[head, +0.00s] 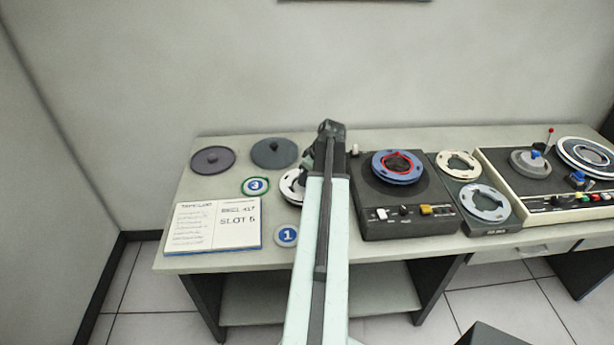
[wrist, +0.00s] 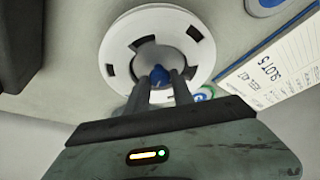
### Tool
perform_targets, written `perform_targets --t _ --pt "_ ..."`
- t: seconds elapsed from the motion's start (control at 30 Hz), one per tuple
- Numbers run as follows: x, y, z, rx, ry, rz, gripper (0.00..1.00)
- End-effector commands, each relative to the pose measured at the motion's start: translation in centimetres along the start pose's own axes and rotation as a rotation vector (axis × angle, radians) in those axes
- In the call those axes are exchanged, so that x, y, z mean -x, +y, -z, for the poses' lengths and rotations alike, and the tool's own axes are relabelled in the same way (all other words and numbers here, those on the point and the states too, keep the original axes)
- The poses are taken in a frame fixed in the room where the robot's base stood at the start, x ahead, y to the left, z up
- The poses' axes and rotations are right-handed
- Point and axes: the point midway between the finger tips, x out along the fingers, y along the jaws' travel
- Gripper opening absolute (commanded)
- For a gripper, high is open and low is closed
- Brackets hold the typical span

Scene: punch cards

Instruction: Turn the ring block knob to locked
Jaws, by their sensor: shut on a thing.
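A white ring (wrist: 122,38) with dark slots surrounds a grey hub (wrist: 160,52) in the wrist view. A blue knob (wrist: 158,74) stands at the hub's near side. My gripper (wrist: 162,80) is shut on the blue knob, one finger on each side. In the head view the white ring (head: 288,189) lies on the table, partly hidden behind my arm. My gripper (head: 306,170) is there over it, and the knob is hidden. I cannot read any locked marking.
An open booklet (head: 213,227) reading "SLOT 5", a blue disc marked 1 (head: 287,236) and a green-rimmed disc marked 3 (head: 256,186) lie left on the table (head: 225,150). Two dark lidded discs (head: 274,152) lie behind. A dark tape deck (head: 400,222) stands close right of my arm.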

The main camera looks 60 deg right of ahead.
Motion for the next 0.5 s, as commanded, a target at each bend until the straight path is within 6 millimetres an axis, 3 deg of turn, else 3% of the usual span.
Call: perform_targets --t 0.5 --pt "-0.06 -0.61 0.12 -0.448 0.0 -0.187 0.0"
